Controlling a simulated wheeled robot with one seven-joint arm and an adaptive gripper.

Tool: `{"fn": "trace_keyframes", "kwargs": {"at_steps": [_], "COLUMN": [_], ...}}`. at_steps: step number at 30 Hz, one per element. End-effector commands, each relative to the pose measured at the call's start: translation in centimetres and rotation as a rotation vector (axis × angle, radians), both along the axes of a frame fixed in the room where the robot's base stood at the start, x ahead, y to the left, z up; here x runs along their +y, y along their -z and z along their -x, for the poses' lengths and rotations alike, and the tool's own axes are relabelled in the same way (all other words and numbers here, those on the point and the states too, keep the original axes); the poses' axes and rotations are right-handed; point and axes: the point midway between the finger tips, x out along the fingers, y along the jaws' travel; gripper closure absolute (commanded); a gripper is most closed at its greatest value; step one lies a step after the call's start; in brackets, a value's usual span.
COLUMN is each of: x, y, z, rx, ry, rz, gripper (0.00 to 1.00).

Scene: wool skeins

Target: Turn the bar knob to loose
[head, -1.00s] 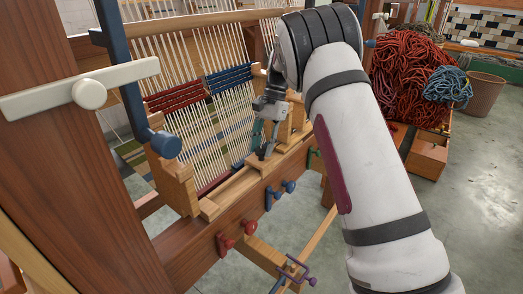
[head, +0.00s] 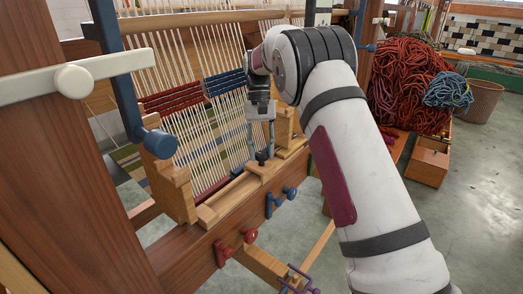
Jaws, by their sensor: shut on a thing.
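My gripper (head: 261,154) points down over the loom's front beam in the head view. Its fingers stand on either side of a small dark knob (head: 262,159) and are shut on it. I take this to be the bar knob. It sits on a pale wooden block (head: 266,169) on top of the beam. The fingers partly hide the knob, so its exact angle and any mark on it cannot be made out.
The loom's warp threads (head: 215,125) rise close behind my gripper. Blue knobs (head: 280,200) and red knobs (head: 235,246) stick out from the beam's front. A white handle (head: 75,81) crosses the left post. Wool skeins (head: 408,88) are heaped at the right. Grey floor is open there.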

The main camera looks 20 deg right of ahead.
Motion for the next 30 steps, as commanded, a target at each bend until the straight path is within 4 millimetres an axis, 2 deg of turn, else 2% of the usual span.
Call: {"fn": "trace_keyframes", "kwargs": {"at_steps": [18,19,21,30], "x": [-0.01,-0.01,-0.01,0.01], "y": [0.03,0.03,0.04,-0.02], "z": [-0.02,-0.02,-0.01,-0.03], "rx": [-0.001,-0.001,0.000,0.000], "ry": [-0.038,-0.038,-0.038,-0.037], "rz": [0.001,0.001,0.000,0.001], "gripper": [0.95,0.61,0.48,0.48]}}
